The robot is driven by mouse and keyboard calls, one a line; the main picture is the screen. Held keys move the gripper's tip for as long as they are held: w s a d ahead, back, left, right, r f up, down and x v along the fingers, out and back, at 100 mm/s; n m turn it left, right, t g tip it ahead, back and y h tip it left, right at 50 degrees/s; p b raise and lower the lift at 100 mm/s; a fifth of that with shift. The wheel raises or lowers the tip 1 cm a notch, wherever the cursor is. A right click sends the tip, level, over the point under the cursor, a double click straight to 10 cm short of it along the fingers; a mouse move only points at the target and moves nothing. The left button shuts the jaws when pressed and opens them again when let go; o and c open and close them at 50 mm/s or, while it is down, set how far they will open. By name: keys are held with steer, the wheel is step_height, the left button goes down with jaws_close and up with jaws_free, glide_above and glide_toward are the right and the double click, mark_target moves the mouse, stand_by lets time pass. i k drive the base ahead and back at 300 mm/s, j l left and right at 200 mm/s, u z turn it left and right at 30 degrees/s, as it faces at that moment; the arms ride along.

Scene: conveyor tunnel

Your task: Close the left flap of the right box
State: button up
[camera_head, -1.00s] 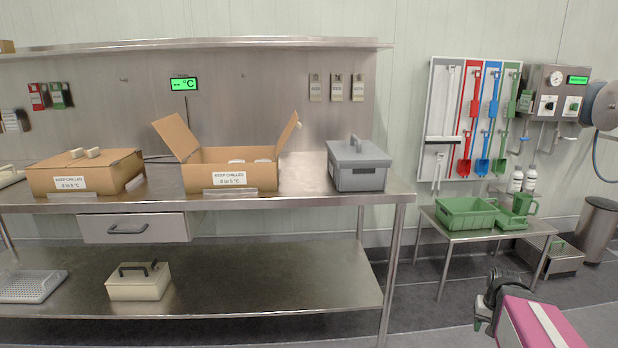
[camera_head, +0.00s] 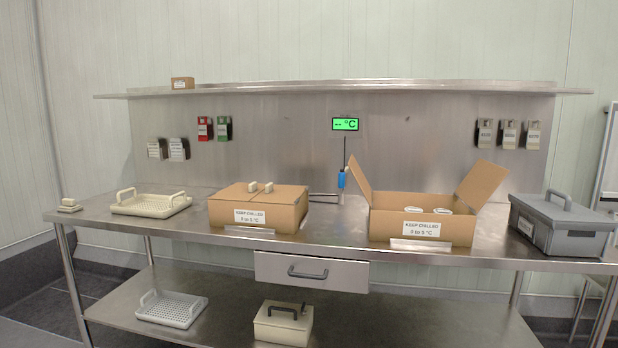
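The right box (camera_head: 385,228) is a brown cardboard carton with a "KEEP CHILLED" label, standing on the steel table. Its left flap (camera_head: 359,187) stands up, tilted a little outward to the left. Its right flap (camera_head: 483,184) is also up and leans out to the right. Two pale round-topped items (camera_head: 413,210) show inside the box. The left box (camera_head: 284,214) stands apart to the left, with its flaps closed and small pale handles on top. My gripper is not in the current head view.
A grey lidded case (camera_head: 562,238) stands close to the right box's right side. A blue item (camera_head: 341,180) is behind the left flap. A cream tray (camera_head: 150,205) is at the table's left. Bare steel tabletop (camera_head: 337,225) lies between the boxes.

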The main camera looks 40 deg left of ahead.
mark_target(353, 166)
steer(key=k+j+u, duration=0.1)
steer(key=j+u, duration=0.2)
steer(key=j, duration=2.25)
steer(key=k+j, duration=0.1)
steer(key=j, duration=0.15)
steer(key=k+j, duration=0.15)
steer(key=j, duration=0.15)
steer(key=u, duration=0.05)
